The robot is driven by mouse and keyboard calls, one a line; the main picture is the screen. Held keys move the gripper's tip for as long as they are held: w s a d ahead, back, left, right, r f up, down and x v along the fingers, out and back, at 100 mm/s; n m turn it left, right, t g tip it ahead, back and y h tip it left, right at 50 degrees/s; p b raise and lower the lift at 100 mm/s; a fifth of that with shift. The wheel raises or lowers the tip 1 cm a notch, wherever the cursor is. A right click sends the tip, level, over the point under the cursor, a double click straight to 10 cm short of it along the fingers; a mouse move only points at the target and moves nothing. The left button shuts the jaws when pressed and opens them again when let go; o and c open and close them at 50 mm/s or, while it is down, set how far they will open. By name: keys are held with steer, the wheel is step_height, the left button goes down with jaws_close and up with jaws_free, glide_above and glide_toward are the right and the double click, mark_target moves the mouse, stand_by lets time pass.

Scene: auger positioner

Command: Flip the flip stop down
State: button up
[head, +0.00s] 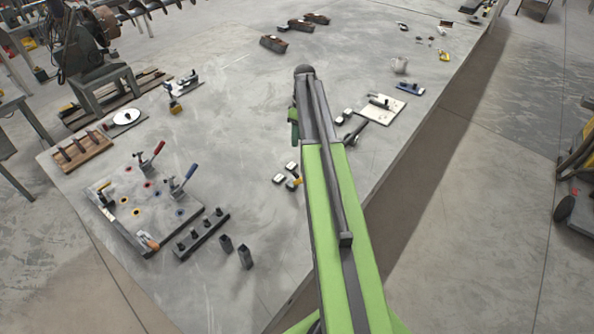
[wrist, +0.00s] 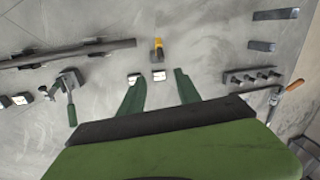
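My gripper (wrist: 159,71) is open in the wrist view, with its two dark green fingers apart and nothing held between them. A small yellow-and-dark piece (wrist: 157,48) lies beyond the fingertips, roughly centred on their gap; it may be the flip stop, but I cannot tell for sure, nor whether it is up or down. It also shows in the head view (head: 294,184), left of my arm. Two white-topped blocks (wrist: 158,76) sit beside it, close to the fingers in the picture. In the head view my arm hides most of the gripper.
A green-handled clamp (wrist: 69,95) and a long dark bar (wrist: 80,52) are left in the wrist view. A pegged bar (head: 203,234), two dark prisms (head: 245,257) and a clamp plate (head: 145,205) stand left on the table.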

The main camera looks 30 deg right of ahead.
steer(key=f+b, duration=0.5)
steer(key=a+f+b, duration=0.1)
steer(key=f+b, duration=0.4)
steer(key=f, duration=0.1)
steer(key=s+a+f+b, duration=0.1)
steer(key=f+b, duration=0.4)
steer(key=shift+a+f+b, duration=0.15)
steer(key=shift+f+b, duration=0.15)
steer(key=shift+b, duration=0.1)
steer(key=shift+r, duration=0.1)
jaws_close()
